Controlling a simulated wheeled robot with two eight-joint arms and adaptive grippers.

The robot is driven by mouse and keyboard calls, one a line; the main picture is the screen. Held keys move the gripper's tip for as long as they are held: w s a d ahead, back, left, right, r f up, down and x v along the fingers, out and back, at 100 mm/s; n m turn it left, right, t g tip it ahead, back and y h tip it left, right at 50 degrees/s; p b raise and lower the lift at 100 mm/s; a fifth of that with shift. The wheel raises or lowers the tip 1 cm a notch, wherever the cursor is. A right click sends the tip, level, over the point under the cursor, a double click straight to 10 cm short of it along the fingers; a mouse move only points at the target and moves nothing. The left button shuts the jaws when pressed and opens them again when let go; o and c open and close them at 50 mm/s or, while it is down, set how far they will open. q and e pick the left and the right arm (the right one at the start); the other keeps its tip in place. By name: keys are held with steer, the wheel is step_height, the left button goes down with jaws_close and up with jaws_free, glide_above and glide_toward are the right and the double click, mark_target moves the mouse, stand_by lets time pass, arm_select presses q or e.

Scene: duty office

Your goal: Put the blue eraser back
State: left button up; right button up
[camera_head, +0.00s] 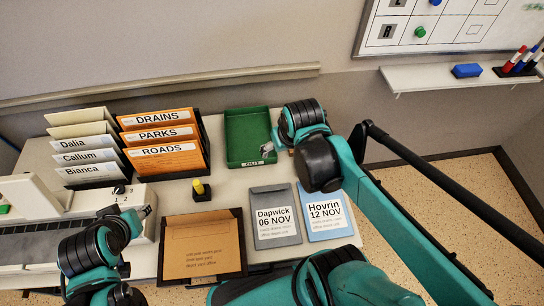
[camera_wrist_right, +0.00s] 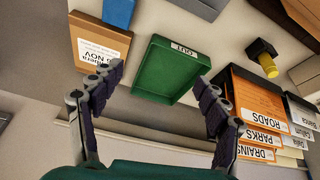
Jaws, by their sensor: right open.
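The blue eraser (camera_head: 467,70) lies on the white ledge (camera_head: 430,82) under the whiteboard, left of the black pen holder. My right gripper (camera_head: 269,149) is over the green tray on the desk, well left of and below the eraser. In the right wrist view the right gripper (camera_wrist_right: 158,88) is open and empty, its fingers apart with the green tray beyond them. The eraser does not show in that view. My left gripper (camera_head: 146,212) is low at the left over the desk; its jaws are too unclear to read.
The green tray (camera_head: 229,137) marked OUT looks empty. Orange folders (camera_head: 165,150) stand in a rack left of it. A yellow-knobbed stamp (camera_head: 199,188), a grey envelope (camera_head: 272,205) and a blue envelope (camera_head: 320,232) are on the desk. The pen holder (camera_head: 519,70) holds several markers.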

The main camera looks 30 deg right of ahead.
steer(key=s+a+r+n+t, duration=0.1)
steer(key=s+a+r+t, duration=0.1)
steer(key=a, duration=0.3)
steer(key=shift+s+a+t+y, duration=0.15)
steer(key=shift+s+t+y, duration=0.15)
steer(key=shift+s+y, duration=0.15)
steer(key=shift+f, duration=0.1)
stand_by(0.9)
